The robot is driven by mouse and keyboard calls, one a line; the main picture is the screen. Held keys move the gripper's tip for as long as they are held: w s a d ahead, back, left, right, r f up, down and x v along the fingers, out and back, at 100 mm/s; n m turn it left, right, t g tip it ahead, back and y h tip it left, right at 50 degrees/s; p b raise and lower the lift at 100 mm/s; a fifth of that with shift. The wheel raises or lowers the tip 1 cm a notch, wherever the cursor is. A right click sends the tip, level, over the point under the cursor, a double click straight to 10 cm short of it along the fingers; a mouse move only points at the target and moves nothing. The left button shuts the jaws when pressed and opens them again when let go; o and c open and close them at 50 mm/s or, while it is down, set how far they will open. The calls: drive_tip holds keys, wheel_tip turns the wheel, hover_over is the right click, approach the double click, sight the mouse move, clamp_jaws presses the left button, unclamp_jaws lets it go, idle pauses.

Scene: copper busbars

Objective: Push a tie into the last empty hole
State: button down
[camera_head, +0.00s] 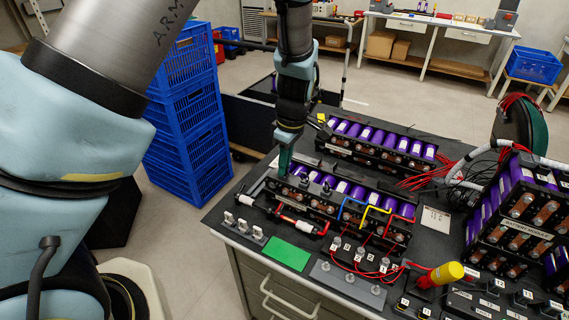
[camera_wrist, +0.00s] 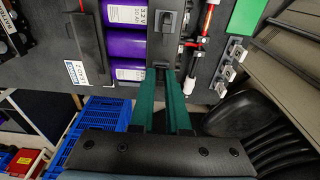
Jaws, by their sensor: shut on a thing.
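My gripper (camera_head: 284,168) points down at the left end of the near battery module (camera_head: 318,205), which has purple cells and a black frame. In the wrist view, the two green fingers of my gripper (camera_wrist: 166,74) are close together over the module's end. They are shut on a small piece, seemingly a tie, mostly hidden between the fingertips. I cannot tell whether it is in a hole. A black fitting (camera_wrist: 166,22) stands on the module's end strip ahead of the fingers. Several white-topped pieces (camera_head: 243,227) stand on a small rack at the table's left front.
A second purple-celled module (camera_head: 378,142) lies behind. Blue, yellow and red wires (camera_head: 376,212) bend over the near module's right part. A green mat (camera_head: 286,253) lies in front. A taller battery stack (camera_head: 525,205) stands right. Blue crates (camera_head: 190,120) stand left of the table.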

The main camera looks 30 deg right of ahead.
drive_tip(key=c, duration=0.8)
unclamp_jaws()
drive_tip(key=shift+s+d+r+b, duration=0.1)
drive_tip(key=shift+s+r+b, duration=0.15)
drive_tip(key=shift+r, duration=1.55)
drive_tip(key=shift+s+d+r+b, duration=0.15)
drive_tip(key=shift+r+b, duration=0.2)
drive_tip(key=shift+r, duration=1.4)
drive_tip(key=shift+s+d+r+b, duration=0.15)
drive_tip(key=shift+r+b, duration=0.15)
drive_tip(key=shift+r, duration=1.5)
drive_tip(key=shift+a, duration=0.15)
